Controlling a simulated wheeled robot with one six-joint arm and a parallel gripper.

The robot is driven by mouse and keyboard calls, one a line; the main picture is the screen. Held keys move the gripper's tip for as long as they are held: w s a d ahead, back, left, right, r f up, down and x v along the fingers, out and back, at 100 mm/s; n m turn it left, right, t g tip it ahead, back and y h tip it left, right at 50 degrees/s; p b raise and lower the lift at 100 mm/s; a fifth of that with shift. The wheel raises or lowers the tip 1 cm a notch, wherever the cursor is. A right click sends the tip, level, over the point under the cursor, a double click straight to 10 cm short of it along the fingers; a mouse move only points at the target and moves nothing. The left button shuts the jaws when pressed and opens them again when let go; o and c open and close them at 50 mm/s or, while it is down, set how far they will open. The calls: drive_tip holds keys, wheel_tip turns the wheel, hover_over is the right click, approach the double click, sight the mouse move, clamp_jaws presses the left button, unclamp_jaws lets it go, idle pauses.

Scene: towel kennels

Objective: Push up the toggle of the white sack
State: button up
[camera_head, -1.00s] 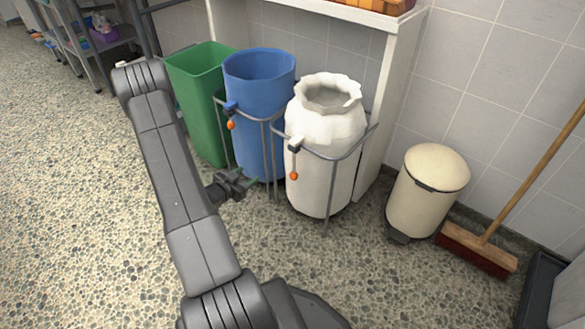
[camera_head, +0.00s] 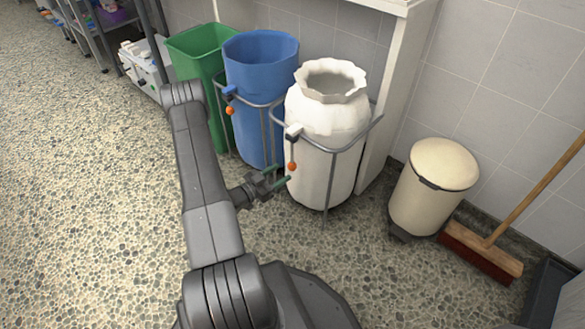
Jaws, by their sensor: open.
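The white sack (camera_head: 325,130) stands in a grey metal ring frame, its gathered mouth open at the top. Its toggle, a white block (camera_head: 293,131) with an orange ball (camera_head: 292,166) hanging on a short stem below, is on the left front of the ring. My gripper (camera_head: 281,175) is open and empty, with green-tipped fingers. In the picture it is just left of and slightly below the orange ball. No contact is visible, and the exact depth gap cannot be told.
A blue sack (camera_head: 262,90) with its own orange-ended toggle (camera_head: 230,110) stands left of the white one, then a green bin (camera_head: 198,45). A cream pedal bin (camera_head: 433,185) and a broom (camera_head: 482,252) are at right. Pebbled floor is clear at left.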

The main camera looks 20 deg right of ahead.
sight(292, 166)
drive_tip(key=b+x, duration=0.1)
drive_tip(key=x, duration=0.5)
drive_tip(key=shift+w+d, duration=0.1)
drive_tip(key=shift+d, duration=0.1)
clamp_jaws()
